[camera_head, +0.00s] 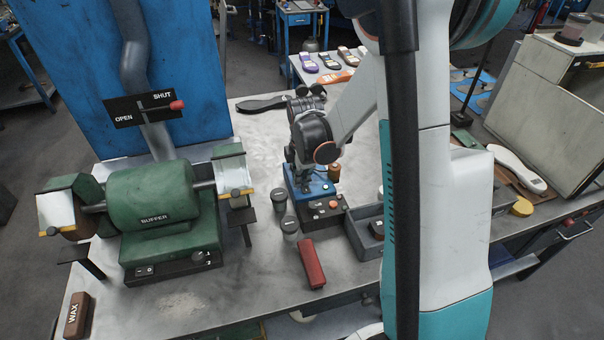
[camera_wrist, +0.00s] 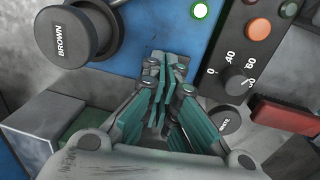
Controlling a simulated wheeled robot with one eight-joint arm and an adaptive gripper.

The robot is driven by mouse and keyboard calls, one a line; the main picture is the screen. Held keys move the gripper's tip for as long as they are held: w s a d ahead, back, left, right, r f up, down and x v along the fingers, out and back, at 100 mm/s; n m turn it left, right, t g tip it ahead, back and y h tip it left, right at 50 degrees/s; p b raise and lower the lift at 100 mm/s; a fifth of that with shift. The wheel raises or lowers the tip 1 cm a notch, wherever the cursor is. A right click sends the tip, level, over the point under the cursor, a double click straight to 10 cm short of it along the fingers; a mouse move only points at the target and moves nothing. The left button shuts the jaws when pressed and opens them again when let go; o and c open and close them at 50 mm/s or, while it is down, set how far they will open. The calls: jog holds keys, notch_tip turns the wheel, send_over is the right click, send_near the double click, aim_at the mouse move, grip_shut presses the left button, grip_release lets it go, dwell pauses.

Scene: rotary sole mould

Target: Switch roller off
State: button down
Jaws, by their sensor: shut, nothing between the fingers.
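The roller unit has a blue housing (camera_head: 318,187) on the bench, with a dark control box (camera_head: 328,210) at its front. In the wrist view the blue housing (camera_wrist: 165,25) bears a lit green lamp (camera_wrist: 200,10). The control panel there shows an orange-red button (camera_wrist: 257,29), a green button (camera_wrist: 289,9) and a dial (camera_wrist: 236,82) with numbers round it. My gripper (camera_wrist: 166,62) is shut and empty, its tips over the blue housing, left of the dial and buttons. In the head view my gripper (camera_head: 304,184) points down at the housing; contact is unclear. The roller is not clearly visible.
Two dark-lidded pots stand left of the unit, one labelled BROWN (camera_wrist: 75,35). A red block (camera_head: 311,263) lies in front. A grey tray (camera_head: 366,232) is at the right. The green buffer (camera_head: 152,195) stands at the left.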

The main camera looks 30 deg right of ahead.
jog(key=shift+f, duration=0.15)
jog(key=shift+w+f+b, duration=0.2)
jog(key=shift+f+b, duration=0.3)
jog(key=shift+b, duration=0.15)
jog(key=shift+s+r, duration=0.1)
jog(key=shift+r, duration=0.1)
jog(key=shift+s, duration=0.2)
